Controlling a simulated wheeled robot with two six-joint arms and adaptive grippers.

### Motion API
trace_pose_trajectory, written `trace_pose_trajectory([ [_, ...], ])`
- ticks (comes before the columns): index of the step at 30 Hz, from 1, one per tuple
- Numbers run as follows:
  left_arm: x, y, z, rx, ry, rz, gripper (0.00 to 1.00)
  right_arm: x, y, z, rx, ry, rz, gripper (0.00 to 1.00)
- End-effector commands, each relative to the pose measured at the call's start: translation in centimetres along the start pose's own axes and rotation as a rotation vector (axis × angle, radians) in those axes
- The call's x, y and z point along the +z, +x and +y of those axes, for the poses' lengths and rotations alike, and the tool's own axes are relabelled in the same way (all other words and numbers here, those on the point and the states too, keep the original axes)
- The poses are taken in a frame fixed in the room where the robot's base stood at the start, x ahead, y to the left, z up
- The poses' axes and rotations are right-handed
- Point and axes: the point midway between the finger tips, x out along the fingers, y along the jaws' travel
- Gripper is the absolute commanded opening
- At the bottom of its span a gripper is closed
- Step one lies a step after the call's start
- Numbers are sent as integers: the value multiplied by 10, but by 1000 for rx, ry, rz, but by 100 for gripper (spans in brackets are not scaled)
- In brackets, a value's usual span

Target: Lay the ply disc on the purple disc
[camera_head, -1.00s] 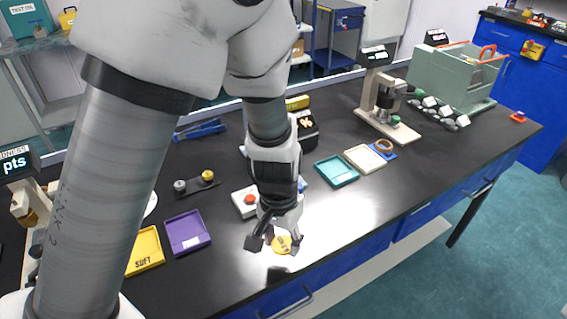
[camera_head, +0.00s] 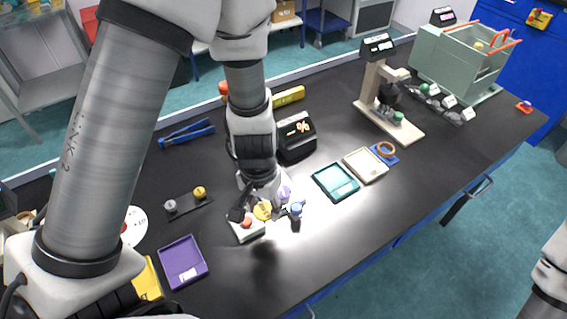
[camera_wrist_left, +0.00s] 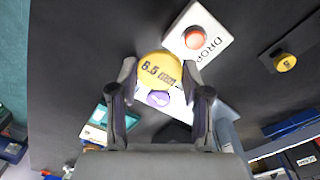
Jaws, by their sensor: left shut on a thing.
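The ply disc (camera_head: 263,210) is a yellow round disc with dark print, shown also in the left wrist view (camera_wrist_left: 160,70). My left gripper (camera_head: 267,212) is shut on it, with a fingertip at either side (camera_wrist_left: 159,82). It is held in the air over the bench. The purple disc (camera_head: 285,193) shows just behind the ply disc, on a white piece of equipment. In the left wrist view the purple disc (camera_wrist_left: 158,98) is partly covered by the ply disc. The two discs look apart, but the height between them is hard to tell.
A white box with a red button (camera_head: 247,226) stands close to my left gripper, and a dark display unit (camera_head: 296,136) behind. A teal tray (camera_head: 337,182) lies right, a purple tray (camera_head: 183,262) left. The bench's front middle is clear.

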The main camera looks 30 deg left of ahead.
Motion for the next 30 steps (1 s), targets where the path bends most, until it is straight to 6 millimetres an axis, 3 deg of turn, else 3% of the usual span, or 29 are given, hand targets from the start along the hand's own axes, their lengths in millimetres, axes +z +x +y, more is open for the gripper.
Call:
trace_pose_trajectory([
  [1, -11, -12, 0, 1, 1, -3, 29, 0, -26, 0, 0, 0, 0, 40],
  [5, -46, -9, -1, 2, 1, -2, 29, 0, -61, 0, 0, 0, 0, 40],
  [9, -81, 3, -2, 2, 1, 2, 28, 0, -74, 0, 0, 0, 0, 40],
  [14, -102, 7, -3, 0, 0, 2, 28, 0, -81, 0, 0, 0, -1, 40],
  [20, -99, 42, -4, 0, 0, -1, 28, 0, -94, -1, 0, 0, 0, 40],
  [30, -100, 50, -4, 0, 0, 1, 28, 0, -88, -1, 0, 0, 0, 40],
])
